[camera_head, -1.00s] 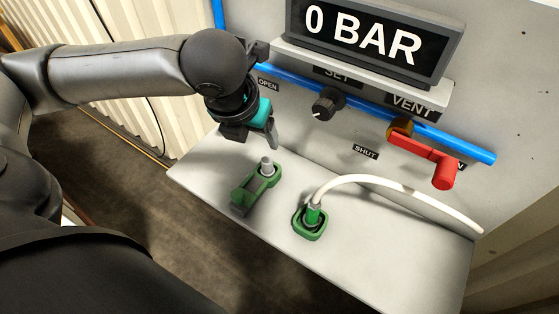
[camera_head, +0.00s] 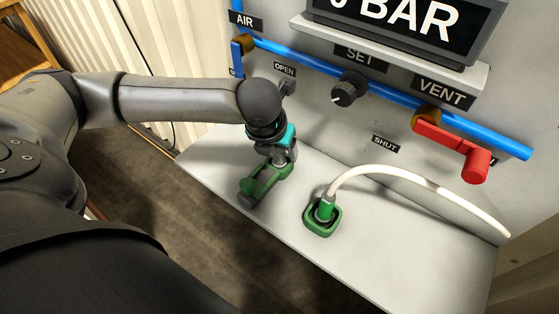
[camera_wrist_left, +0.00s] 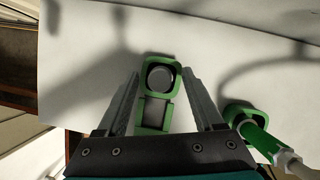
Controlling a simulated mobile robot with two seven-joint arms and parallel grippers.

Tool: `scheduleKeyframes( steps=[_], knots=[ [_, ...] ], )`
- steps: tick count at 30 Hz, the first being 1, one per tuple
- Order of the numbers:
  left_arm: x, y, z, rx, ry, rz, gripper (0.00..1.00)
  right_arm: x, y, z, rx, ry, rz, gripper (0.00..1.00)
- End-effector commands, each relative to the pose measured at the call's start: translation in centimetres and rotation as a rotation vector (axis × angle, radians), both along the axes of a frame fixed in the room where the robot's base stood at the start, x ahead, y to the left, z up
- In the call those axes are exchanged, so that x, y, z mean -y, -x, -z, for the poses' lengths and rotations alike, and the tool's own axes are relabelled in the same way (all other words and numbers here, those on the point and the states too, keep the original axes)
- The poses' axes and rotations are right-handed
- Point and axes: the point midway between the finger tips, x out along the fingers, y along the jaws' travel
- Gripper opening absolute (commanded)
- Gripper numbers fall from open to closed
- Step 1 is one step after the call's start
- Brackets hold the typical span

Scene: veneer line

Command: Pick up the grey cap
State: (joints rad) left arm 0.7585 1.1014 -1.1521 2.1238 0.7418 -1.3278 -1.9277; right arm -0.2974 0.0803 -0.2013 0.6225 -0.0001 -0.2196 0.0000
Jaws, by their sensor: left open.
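The grey cap (camera_wrist_left: 160,78) shows as a round grey top inside the square ring of a green holder (camera_wrist_left: 155,113) in the left wrist view. In the head view the green holder (camera_head: 262,184) lies on the pale shelf (camera_head: 225,165), and my gripper hides most or all of the cap. My left gripper (camera_head: 281,158) is low over the holder's far end. In the left wrist view its two fingers (camera_wrist_left: 158,80) are open, one on each side of the cap, with gaps between. I cannot tell how far above the holder the fingertips are. My right gripper is not in view.
A second green holder (camera_head: 336,220) with a green plug (camera_head: 325,209) and white hose (camera_head: 400,176) stands to the right. Behind are a panel with a blue pipe (camera_head: 390,97), a black knob (camera_head: 344,93) and a red handle (camera_head: 445,150). The shelf's front right is clear.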

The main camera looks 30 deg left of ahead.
Motion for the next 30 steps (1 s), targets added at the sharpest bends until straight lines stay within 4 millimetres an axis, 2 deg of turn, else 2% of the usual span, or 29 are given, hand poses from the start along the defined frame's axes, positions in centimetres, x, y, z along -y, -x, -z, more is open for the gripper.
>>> scheduleKeyframes(
  steps=[8,26,30],
  knots=[
    [-0.03,-0.14,0.28,0.000,0.000,0.000,0.68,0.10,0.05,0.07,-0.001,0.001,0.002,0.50],
    [-0.04,-0.14,0.24,0.001,0.000,0.000,0.00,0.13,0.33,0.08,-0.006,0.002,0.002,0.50],
    [-0.04,-0.14,0.24,0.001,0.000,0.000,0.00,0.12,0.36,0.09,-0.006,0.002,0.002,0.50]
  ],
)
